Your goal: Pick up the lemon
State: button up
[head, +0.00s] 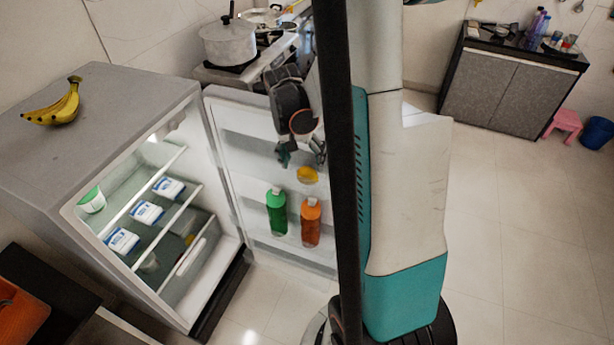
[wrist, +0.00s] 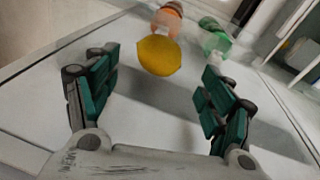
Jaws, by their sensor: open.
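The lemon (head: 307,175) is a small yellow fruit at the open fridge door, above the green and orange bottles in the head view. In the wrist view the lemon (wrist: 159,55) shows whole, ahead of my gripper and roughly between the lines of its fingers. My gripper (head: 301,156) hangs just above the lemon in the head view. In the wrist view my gripper (wrist: 158,90) has its two teal-padded fingers wide apart, with nothing between them. The lemon appears apart from both fingers. What the lemon rests on is hard to tell.
The fridge door (head: 232,165) stands open. A green bottle (head: 276,212) and an orange bottle (head: 311,222) stand on it, close beyond the lemon. The fridge (head: 95,95) has bananas (head: 56,106) on top and several packages inside. A pot (head: 229,42) stands on the stove behind.

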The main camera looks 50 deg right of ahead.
aim_at(306, 170)
jog(key=f, duration=0.5)
jog(key=shift+s+d+b, duration=0.35)
jog(key=shift+b, duration=0.05)
jog(key=shift+c, duration=0.2)
jog(key=c, duration=1.1)
